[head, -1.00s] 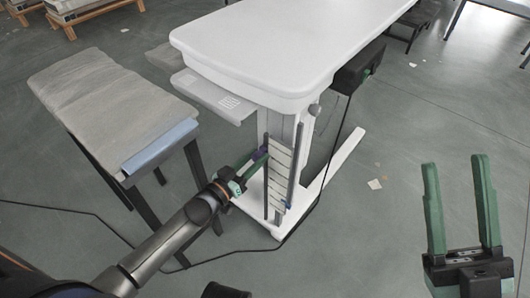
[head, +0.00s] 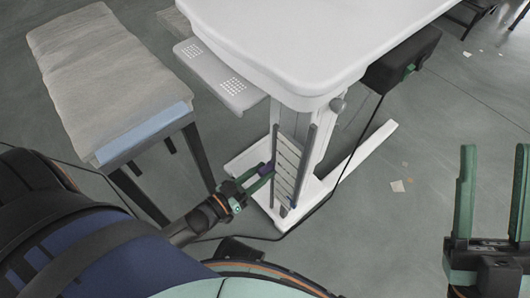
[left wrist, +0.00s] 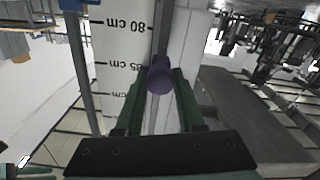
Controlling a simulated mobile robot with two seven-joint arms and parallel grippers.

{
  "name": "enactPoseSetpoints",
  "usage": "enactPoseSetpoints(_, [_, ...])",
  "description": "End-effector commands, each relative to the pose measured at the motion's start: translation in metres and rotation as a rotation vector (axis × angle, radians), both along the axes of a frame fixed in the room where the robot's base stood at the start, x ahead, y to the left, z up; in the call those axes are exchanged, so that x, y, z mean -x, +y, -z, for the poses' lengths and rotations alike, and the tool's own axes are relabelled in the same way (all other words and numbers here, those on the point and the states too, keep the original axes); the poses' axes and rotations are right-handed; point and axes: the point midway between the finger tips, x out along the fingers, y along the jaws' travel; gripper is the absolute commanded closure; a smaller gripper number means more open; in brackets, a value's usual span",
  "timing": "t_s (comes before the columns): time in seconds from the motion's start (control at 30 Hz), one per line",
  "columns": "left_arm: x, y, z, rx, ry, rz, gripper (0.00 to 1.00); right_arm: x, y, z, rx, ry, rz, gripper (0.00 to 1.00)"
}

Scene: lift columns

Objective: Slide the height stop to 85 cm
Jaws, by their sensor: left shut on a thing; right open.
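The purple height stop (head: 266,168) sits on the left rail of the white scale plate (head: 287,160) on the desk's lift column. My left gripper (head: 262,172) is shut on it; in the left wrist view the green fingers (left wrist: 158,100) flank the purple knob (left wrist: 159,77). In that view the knob lies close to the 85 cm label (left wrist: 125,66), slightly towards the label beyond it from 80 cm (left wrist: 124,26). Exact alignment is hard to tell. My right gripper (head: 492,200) is open and empty.
The white desktop (head: 310,40) overhangs the column, with a small panel (head: 218,78) at its side. A grey padded bench (head: 95,75) stands at left. A black box (head: 400,60) hangs under the desk, its cable running to the floor. Floor at right is mostly clear.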

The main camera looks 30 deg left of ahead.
Motion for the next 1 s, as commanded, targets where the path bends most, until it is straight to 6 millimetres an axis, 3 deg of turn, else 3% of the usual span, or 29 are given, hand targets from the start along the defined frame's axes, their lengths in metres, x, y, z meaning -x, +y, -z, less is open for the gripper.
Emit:
enactPoseSetpoints(0.33, [0.002,0.001,0.007,-0.008,0.017,-0.003,1.0,0.001,0.0,0.001,-0.002,0.002,-0.002,0.5])
enactPoseSetpoints(0.37, [0.002,0.001,0.008,-0.008,0.017,-0.003,0.6,0.001,0.0,0.001,-0.002,0.001,-0.002,0.5])
enactPoseSetpoints(0.6, [0.001,0.001,0.005,-0.005,0.012,-0.002,0.33,0.001,0.0,0.001,-0.002,0.0,-0.002,0.5])
enactPoseSetpoints(0.87, [0.001,0.001,0.004,-0.004,0.009,-0.001,0.32,0.001,0.0,0.0,-0.002,-0.001,-0.003,0.5])
enactPoseSetpoints(1.0, [0.011,0.004,0.003,-0.004,0.009,-0.001,0.32,0.001,0.0,-0.004,-0.003,0.0,-0.003,0.5])
